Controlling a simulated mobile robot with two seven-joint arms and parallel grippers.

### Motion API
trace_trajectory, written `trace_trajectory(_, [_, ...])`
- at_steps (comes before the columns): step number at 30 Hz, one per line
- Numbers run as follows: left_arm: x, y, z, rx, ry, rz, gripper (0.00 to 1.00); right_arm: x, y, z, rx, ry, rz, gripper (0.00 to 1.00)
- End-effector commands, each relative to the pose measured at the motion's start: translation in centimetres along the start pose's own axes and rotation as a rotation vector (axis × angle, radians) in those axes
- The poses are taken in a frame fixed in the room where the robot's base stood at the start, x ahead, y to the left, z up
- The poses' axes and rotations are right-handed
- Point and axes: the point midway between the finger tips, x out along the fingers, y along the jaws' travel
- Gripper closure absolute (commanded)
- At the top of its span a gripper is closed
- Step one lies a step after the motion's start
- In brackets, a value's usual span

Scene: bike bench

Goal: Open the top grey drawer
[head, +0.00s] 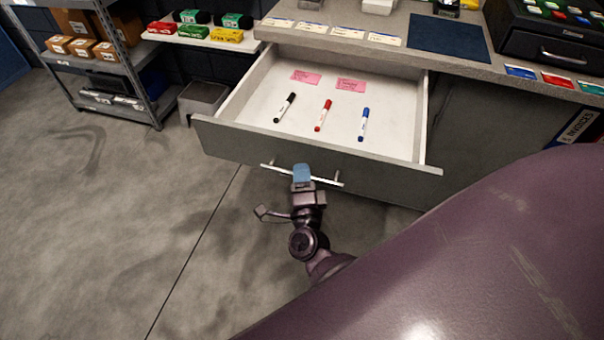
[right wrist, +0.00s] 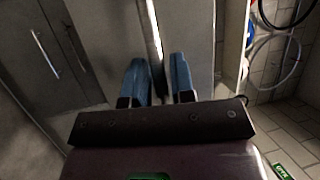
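The top grey drawer (head: 310,158) is pulled far out from the bench, and its light inside shows. Its bar handle (head: 330,182) runs along the front; the bar also shows in the right wrist view (right wrist: 154,28). My right gripper (head: 302,174) is at the middle of the handle. My left gripper is not in view.
A black marker (head: 285,107), a red marker (head: 323,115), a blue marker (head: 363,124) and pink notes (head: 350,85) lie in the drawer. A grey bin (head: 203,98) stands left of it. A metal shelf (head: 120,70) is farther left. The floor (head: 110,210) in front is clear.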

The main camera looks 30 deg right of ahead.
Motion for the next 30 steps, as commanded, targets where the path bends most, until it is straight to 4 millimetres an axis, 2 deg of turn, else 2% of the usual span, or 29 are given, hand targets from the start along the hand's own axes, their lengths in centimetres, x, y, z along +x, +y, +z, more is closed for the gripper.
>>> trace_trajectory(3, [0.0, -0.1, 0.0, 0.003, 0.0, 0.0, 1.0, 0.0, 0.0, 0.0, 0.0, 0.0, 0.0, 0.63])
trace_trajectory(10, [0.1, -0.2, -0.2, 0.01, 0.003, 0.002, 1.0, 0.0, 0.0, 0.0, 0.0, 0.0, 0.0, 0.63])
trace_trajectory(14, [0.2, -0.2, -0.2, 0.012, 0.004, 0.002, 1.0, -0.7, 0.1, -0.1, -0.001, 0.0, 0.002, 0.63])
trace_trajectory(30, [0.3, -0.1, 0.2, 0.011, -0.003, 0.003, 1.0, -9.4, 0.1, 0.0, -0.002, -0.001, 0.002, 0.63])
